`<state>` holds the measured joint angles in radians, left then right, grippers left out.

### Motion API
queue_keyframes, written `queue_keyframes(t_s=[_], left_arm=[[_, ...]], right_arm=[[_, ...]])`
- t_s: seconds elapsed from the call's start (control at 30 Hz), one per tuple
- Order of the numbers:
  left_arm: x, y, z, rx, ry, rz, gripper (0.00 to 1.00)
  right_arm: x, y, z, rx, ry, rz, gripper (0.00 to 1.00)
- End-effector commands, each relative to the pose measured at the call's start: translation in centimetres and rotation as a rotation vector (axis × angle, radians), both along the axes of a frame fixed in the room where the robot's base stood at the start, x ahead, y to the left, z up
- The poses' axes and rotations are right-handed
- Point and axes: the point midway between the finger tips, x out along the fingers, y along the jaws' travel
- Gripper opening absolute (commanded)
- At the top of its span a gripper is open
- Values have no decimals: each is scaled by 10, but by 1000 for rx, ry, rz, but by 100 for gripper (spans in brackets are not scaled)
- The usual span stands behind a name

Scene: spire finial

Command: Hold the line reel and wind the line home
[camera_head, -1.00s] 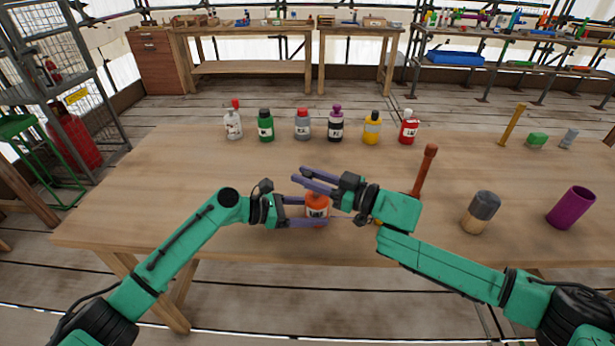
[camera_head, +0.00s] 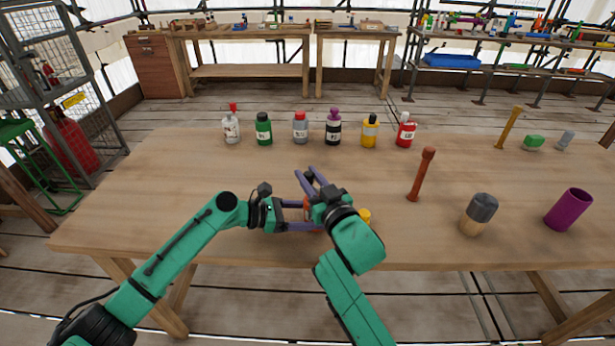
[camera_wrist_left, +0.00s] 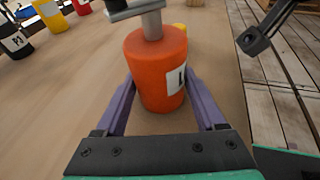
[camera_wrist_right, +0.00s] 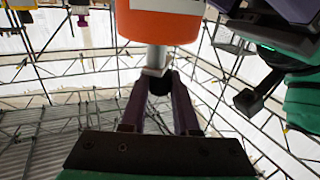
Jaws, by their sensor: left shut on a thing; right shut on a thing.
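The line reel is an orange drum with a white label, a grey stem and a crank arm on top. It shows best in the left wrist view (camera_wrist_left: 157,72) and is mostly hidden by my arms in the head view. My left gripper (camera_head: 312,214) is shut around the drum, one finger on each side; the drum looks upright on the table. My right gripper (camera_head: 306,172) is above the reel. In the right wrist view its fingers are shut on the dark crank knob (camera_wrist_right: 160,84), beside the grey stem. The line itself cannot be made out.
Several bottles stand in a row behind, including a black one (camera_head: 333,128). A yellow item (camera_head: 364,215) is partly hidden by my right arm. A brown upright peg (camera_head: 422,174), a grey-topped cylinder (camera_head: 479,213) and a purple cup (camera_head: 568,209) stand right. The left table (camera_head: 150,195) is clear.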

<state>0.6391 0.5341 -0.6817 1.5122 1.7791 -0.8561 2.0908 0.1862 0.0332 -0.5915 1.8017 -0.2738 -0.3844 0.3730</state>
Motion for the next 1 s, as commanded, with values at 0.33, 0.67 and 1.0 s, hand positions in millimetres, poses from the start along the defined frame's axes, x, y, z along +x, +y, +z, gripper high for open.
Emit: queue_keyframes(t_s=[0.33,0.67,1.0], left_arm=[[1,2,-1,4,0,3,40],[1,2,-1,3,0,3,40],[0,1,0,1,0,2,40]], right_arm=[[1,-2,1,-2,-2,-15,0],[1,-1,0,-2,-1,-13,60],[-22,-12,-2,-2,2,-12,60]])
